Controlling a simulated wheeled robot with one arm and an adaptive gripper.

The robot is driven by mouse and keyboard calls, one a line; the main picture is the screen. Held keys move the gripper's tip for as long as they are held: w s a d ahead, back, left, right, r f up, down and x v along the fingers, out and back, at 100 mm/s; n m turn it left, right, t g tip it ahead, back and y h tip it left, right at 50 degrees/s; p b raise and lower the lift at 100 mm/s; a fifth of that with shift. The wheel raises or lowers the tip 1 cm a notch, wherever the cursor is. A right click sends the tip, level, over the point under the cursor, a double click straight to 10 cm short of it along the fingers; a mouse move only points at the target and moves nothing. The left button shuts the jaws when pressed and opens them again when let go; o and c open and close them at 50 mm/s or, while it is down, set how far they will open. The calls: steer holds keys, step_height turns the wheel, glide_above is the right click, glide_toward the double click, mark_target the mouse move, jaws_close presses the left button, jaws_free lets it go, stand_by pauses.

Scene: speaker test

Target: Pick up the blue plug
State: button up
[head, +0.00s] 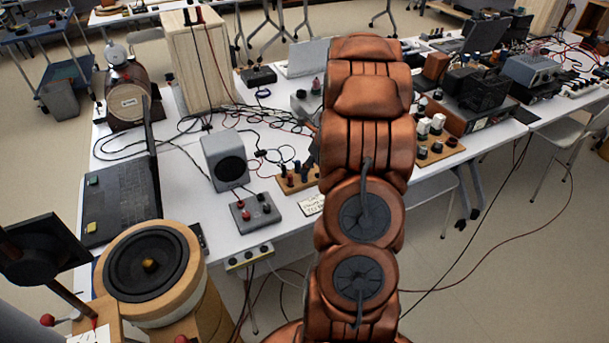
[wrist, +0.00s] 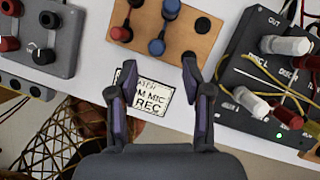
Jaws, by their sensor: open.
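Two blue plugs stand in a wooden terminal board in the wrist view: one blue plug (wrist: 156,47) near the board's front edge and another blue plug (wrist: 171,9) farther back. In the head view the board (head: 297,186) shows left of my arm, but the plug colours are hard to tell there. My gripper is hidden behind my arm there.
A labelled card (wrist: 152,100) lies between the fingers in the wrist view. A grey box (wrist: 38,60) with red and black terminals stands left. A dark device (wrist: 250,75) with white plugs and yellow wires stands right. A small grey speaker (head: 226,160) is near the board.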

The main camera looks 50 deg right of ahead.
mark_target(304, 177)
steer(key=shift+w+a+f+p, duration=0.2)
steer(key=shift+w+f+p, duration=0.15)
steer(key=shift+w+f, duration=0.4)
steer(key=shift+w+a+f+p, duration=0.15)
steer(key=shift+w+f+p, duration=0.2)
steer(key=shift+f, duration=0.55)
steer(key=shift+x, duration=0.85)
steer(key=shift+r, duration=0.1)
jaws_close()
